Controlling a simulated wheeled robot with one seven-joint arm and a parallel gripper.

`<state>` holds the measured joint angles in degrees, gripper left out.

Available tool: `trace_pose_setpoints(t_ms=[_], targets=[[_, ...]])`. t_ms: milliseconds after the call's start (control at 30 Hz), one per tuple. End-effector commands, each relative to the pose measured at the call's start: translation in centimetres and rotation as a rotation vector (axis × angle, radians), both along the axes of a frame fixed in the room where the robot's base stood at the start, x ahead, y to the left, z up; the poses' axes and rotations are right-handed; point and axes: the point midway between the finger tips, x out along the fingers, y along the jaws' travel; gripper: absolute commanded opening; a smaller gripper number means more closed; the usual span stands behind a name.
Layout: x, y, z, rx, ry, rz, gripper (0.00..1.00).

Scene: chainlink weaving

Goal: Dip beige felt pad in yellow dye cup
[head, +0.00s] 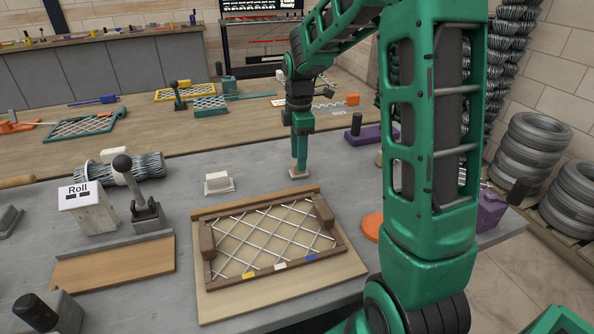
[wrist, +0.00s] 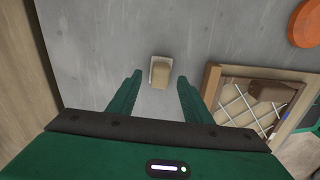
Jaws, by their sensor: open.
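A beige block that looks like the felt pad (wrist: 161,75) rests on a small pale base on the grey bench in the wrist view. In the head view the same small block (head: 298,169) shows just under my gripper (head: 299,150), behind the wire frame. My gripper points down over it, its fingers apart and empty. In the wrist view my gripper (wrist: 157,85) has one finger to each side, and the block lies between and beyond the tips. I cannot make out a yellow dye cup in either view.
A wooden frame (head: 207,262) with woven wire stands on a board in front of my gripper. An orange disc (head: 372,226) lies to its right, partly hidden by my arm. A pale block (head: 218,182) sits left; a lever tool (head: 146,207) stands farther left.

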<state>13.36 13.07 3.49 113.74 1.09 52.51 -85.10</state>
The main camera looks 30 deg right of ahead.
Motion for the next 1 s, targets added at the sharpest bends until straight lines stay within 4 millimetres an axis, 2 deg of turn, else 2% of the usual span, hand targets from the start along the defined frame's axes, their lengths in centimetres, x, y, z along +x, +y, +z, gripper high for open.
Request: trace_pose_setpoints(t_ms=[100,200,500,667,1000], targets=[[0.0,0.0,-1.8,0.001,0.003,0.000,0.45],[0.0,0.0,-2.7,0.000,0.001,0.000,0.45],[0.1,0.0,-3.0,0.000,-0.001,0.000,0.45],[0.1,0.0,-3.0,0.000,-0.001,0.000,0.08],[0.1,0.0,-2.8,0.000,-0.001,0.000,0.08]])
